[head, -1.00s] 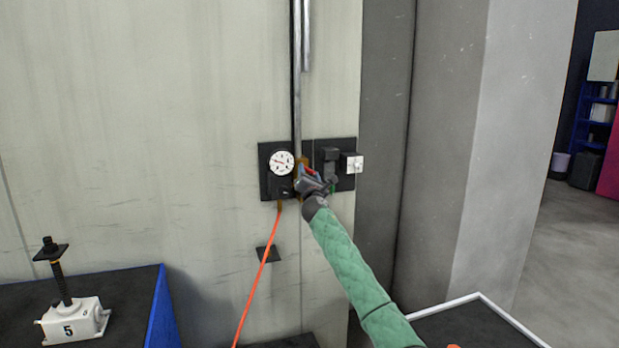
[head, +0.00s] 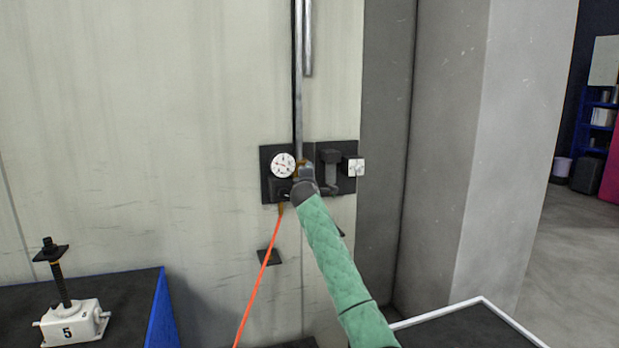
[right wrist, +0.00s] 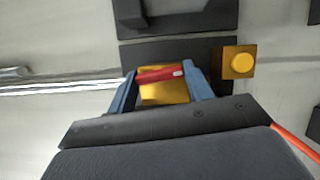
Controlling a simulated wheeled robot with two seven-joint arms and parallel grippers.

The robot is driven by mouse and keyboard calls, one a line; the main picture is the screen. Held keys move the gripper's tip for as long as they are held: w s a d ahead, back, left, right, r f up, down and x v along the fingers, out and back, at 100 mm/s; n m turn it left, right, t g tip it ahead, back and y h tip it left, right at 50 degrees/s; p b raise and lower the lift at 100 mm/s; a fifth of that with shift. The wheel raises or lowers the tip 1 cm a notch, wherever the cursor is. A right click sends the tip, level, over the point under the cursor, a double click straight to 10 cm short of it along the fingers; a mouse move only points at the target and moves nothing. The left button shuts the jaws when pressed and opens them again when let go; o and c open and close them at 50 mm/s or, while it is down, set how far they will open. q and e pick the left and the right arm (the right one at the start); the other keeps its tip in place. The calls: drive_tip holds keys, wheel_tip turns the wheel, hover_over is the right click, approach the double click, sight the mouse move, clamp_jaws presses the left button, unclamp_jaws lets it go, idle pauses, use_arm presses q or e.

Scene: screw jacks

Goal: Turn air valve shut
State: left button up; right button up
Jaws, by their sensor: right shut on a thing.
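The air valve is on the wall panel. In the right wrist view its yellow body (right wrist: 165,92) and red handle (right wrist: 158,74) show between the two blue fingers of my right gripper (right wrist: 166,84). The gripper is shut on the red handle, which lies across the gap between the fingers. In the head view my right gripper (head: 306,172) is at the panel, beside the round white gauge (head: 283,165), and my wrist hides most of the valve. My left gripper is in neither view.
A black panel (head: 268,158) carries the gauge and a grey pipe (head: 297,80) runs up from it. An orange hose (head: 258,290) hangs below. A screw jack (head: 72,320) stands on a dark bench at left. A white-rimmed tray (head: 483,299) is at lower right.

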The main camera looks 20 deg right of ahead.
drive_tip(key=shift+m+g, duration=0.4)
drive_tip(key=shift+m, duration=0.4)
drive_tip(key=o, duration=1)
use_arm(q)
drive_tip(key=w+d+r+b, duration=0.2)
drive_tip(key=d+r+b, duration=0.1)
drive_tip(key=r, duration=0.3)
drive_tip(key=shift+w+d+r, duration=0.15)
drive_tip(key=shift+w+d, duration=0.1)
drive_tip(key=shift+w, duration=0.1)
use_arm(e)
drive_tip(key=shift+v, duration=3.9)
drive_tip(key=shift+d+f, duration=0.1)
